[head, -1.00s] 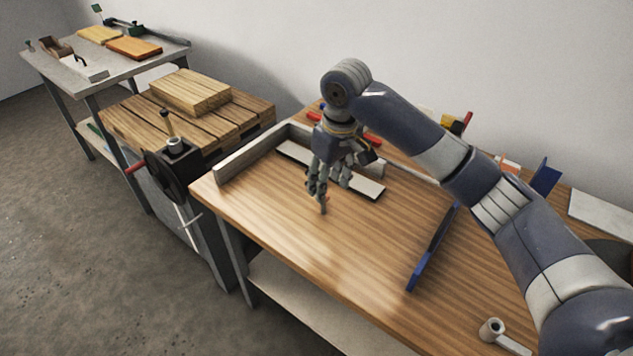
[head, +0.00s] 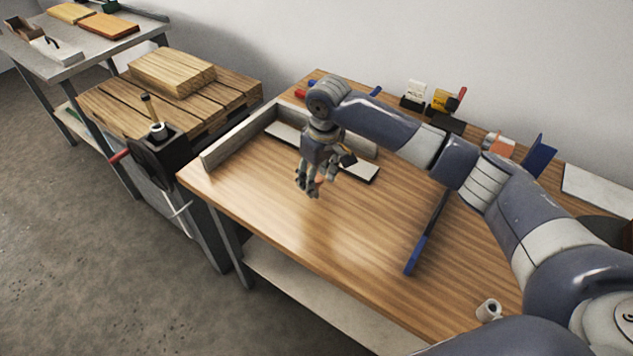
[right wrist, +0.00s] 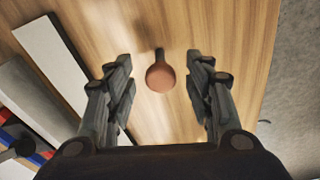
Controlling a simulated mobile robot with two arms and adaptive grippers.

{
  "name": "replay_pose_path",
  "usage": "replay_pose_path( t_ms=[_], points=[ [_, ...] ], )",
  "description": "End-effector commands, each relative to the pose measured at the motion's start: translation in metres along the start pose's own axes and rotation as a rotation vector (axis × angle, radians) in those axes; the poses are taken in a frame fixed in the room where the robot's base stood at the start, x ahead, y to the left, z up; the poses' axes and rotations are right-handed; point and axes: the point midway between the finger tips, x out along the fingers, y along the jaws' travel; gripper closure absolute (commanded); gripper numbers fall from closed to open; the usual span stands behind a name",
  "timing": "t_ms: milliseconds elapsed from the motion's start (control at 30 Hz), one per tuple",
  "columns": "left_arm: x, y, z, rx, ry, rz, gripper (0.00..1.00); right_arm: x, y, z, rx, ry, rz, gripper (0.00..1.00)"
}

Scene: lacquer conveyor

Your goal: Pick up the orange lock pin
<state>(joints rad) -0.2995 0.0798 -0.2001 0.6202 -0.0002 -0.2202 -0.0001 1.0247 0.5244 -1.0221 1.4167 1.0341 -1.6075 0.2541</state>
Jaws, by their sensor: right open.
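The orange lock pin (right wrist: 160,76) shows in the right wrist view, centred between the open fingers, with its rounded end toward the camera. In the head view only a small orange bit of the pin (head: 319,180) shows beside the fingers; the rest is hidden. My right gripper (head: 309,190) points down above the wooden workbench (head: 290,235). In the right wrist view its two fingers (right wrist: 160,85) stand apart on either side of the pin, with a gap on each side. My left gripper is not in view.
A blue-ended bar (head: 416,254) lies to the right. A small white cylinder (head: 489,310) is near the front. The bench's middle is clear.

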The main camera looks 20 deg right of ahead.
Motion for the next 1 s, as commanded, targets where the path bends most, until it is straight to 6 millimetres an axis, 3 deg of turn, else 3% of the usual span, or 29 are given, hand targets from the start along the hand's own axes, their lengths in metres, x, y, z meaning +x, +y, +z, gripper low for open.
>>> replay_pose_path(
  t_ms=[333,500,567,1000],
  points=[
    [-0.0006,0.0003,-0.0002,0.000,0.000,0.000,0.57,0.0102,-0.0008,-0.0002,-0.002,0.001,-0.001,0.52],
    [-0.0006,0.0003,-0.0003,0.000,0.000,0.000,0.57,0.0100,-0.0008,-0.0002,-0.002,0.001,-0.001,0.90],
    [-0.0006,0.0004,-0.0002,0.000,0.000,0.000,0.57,0.0100,-0.0008,-0.0002,-0.002,0.001,-0.001,1.00],
    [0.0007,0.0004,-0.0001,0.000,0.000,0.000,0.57,0.0043,-0.0008,-0.0015,-0.002,0.003,-0.001,1.00]
  ],
)
